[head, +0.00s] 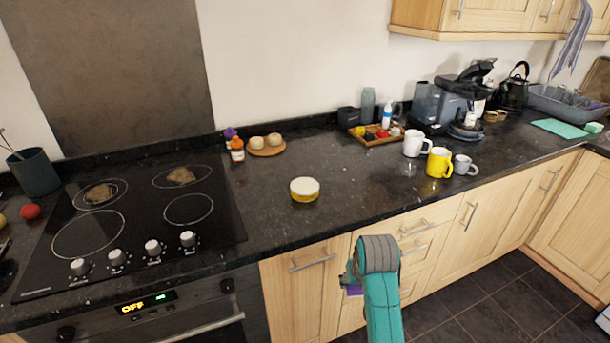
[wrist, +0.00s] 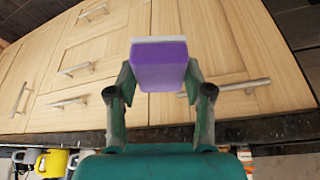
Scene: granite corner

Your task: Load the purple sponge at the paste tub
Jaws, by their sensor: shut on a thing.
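The purple sponge (wrist: 160,68) is between the fingers of my gripper (wrist: 160,82) in the wrist view, with a pale layer along its far edge. My gripper is shut on it, one finger on each side. In the head view my gripper (head: 352,280) is in front of the cabinet doors, below the counter edge, and only a sliver of the purple sponge shows beside it. The paste tub (head: 305,190), yellow with a pale top, stands on the dark counter, up and to the left of my gripper and apart from it.
The dark hob (head: 130,220) fills the counter's left. A round board (head: 267,150) with two buns and small bottles (head: 237,152) stand behind the tub. Mugs (head: 439,162) and a wooden tray (head: 376,138) are to the right. Counter around the tub is clear.

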